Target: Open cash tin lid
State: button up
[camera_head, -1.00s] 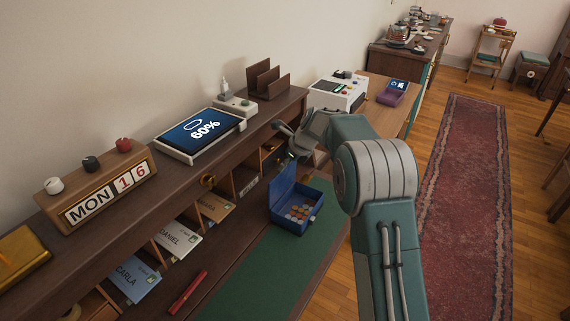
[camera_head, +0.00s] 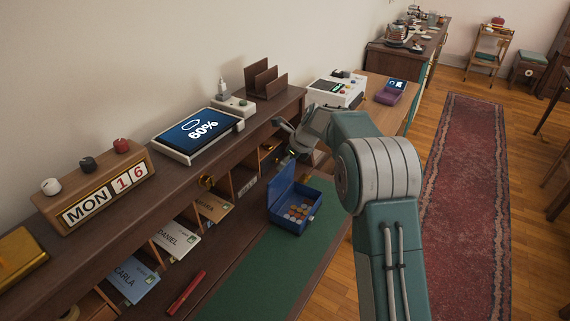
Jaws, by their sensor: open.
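The blue cash tin (camera_head: 301,219) stands on the green mat (camera_head: 262,262) of the lower desk surface. Its lid (camera_head: 281,191) is raised and stands steeply up on the left side, and coins (camera_head: 297,212) show inside. My gripper (camera_head: 286,139) is open and empty, just above the lid's top edge and in front of the cubbies. Whether a fingertip touches the lid I cannot tell. My arm comes in from the lower right and hides part of the desk behind it.
The upper shelf holds a calendar block (camera_head: 98,190), a tablet (camera_head: 196,133) and a brown letter rack (camera_head: 264,80). Name cards (camera_head: 176,238) stick out of the cubbies. A red pen (camera_head: 186,292) lies at the mat's left. A card terminal (camera_head: 390,93) stands farther back.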

jog(key=v, duration=1)
jog(key=shift+d, duration=0.25)
jog(key=shift+s+r, duration=0.1)
jog(key=shift+r, duration=0.05)
